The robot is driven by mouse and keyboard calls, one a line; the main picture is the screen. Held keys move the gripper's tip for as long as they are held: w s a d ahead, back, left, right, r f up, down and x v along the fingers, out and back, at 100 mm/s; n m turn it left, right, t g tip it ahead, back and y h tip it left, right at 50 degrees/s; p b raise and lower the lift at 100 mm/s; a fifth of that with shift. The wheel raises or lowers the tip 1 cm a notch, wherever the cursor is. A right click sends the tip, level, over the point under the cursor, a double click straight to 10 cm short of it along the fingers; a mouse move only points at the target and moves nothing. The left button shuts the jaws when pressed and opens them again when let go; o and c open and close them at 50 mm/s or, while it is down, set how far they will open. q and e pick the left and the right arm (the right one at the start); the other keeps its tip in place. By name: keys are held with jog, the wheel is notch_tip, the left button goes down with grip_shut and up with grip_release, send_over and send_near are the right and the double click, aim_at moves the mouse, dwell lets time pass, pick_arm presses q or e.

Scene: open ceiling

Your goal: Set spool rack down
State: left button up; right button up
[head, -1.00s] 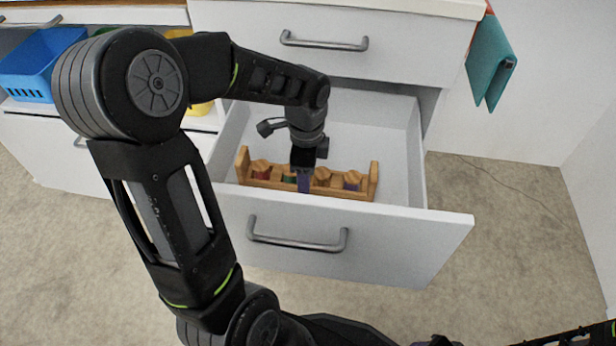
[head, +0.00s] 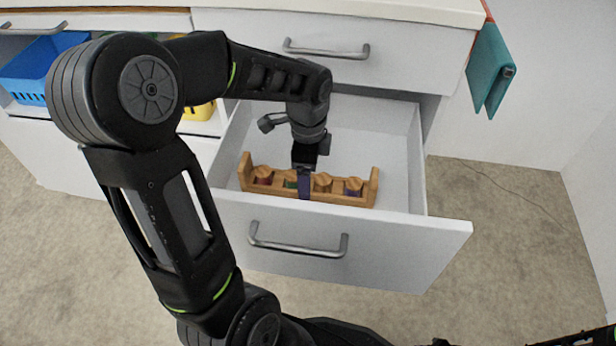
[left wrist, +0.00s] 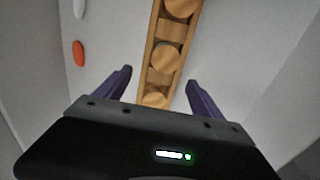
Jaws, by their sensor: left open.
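The spool rack (head: 340,198) is a long wooden holder with raised ends and several wooden-topped spools, some with coloured thread. It sits level inside the open drawer (head: 385,150), close behind the drawer's front panel. My left gripper (head: 304,184) points down at the rack's middle. In the left wrist view the rack (left wrist: 170,30) runs between the two purple fingers of my left gripper (left wrist: 160,78). The fingers are apart, with gaps showing on both sides of the rack. The rack's underside is hidden. My right gripper is not in view.
The drawer's front panel (head: 390,250) stands just in front of the rack. A closed drawer (head: 400,35) is above. The open drawer has free floor behind the rack. In the left wrist view an orange item (left wrist: 78,53) and a white item (left wrist: 79,8) lie to the left.

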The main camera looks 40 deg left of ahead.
pick_arm(q)
notch_tip(320, 180, up, 9)
jog(key=p, duration=0.3)
jog(key=shift+r, duration=0.2)
dwell(0.3)
